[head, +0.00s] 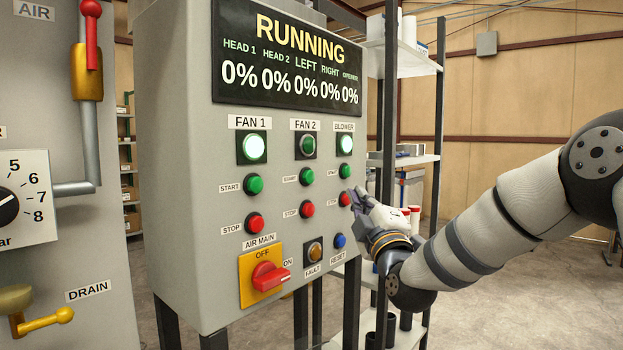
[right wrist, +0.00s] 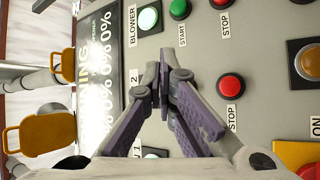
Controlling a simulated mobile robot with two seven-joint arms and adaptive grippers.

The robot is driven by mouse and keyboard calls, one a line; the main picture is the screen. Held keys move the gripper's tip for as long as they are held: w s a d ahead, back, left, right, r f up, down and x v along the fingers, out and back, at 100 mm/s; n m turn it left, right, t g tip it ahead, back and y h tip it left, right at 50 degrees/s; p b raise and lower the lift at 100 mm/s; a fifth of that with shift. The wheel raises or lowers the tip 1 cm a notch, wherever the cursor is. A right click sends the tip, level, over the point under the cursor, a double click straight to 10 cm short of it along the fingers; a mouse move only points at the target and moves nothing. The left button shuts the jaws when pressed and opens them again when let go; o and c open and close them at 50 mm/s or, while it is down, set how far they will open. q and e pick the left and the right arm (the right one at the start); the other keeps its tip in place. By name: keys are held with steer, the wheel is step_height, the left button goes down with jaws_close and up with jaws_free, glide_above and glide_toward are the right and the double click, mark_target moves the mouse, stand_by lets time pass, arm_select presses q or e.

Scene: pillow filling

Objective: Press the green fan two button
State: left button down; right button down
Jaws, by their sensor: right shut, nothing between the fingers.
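The green FAN 2 start button (head: 307,176) sits on the grey control panel (head: 175,150), below the dark FAN 2 lamp (head: 307,145) and above a red stop button (head: 307,209). My right gripper (head: 357,197) is at the panel's right side, near the blower's red stop button in the picture; contact cannot be told. In the right wrist view my right gripper (right wrist: 160,75) is shut and empty, over the FAN 2 column. It hides the green FAN 2 button there, while the red FAN 2 stop button (right wrist: 230,86) shows beside the fingers. My left gripper is not in view.
The FAN 1 lamp (head: 254,148) and blower lamp (head: 345,145) are lit. A red AIR MAIN switch (head: 270,277) sticks out below. A valve handle (head: 91,25) and pipe stand at the left. Shelving (head: 440,130) stands behind the panel; floor at right is open.

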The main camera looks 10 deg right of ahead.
mark_target(309, 177)
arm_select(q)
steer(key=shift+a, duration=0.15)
arm_select(e)
steer(key=shift+s+d+r+t, duration=0.1)
steer(key=shift+d+r+t, duration=0.05)
steer(key=shift+r, duration=0.4)
steer(key=shift+s+d+r+t, duration=0.1)
steer(key=shift+r+t, duration=0.05)
steer(key=shift+r, duration=0.4)
steer(key=shift+w+f, duration=0.1)
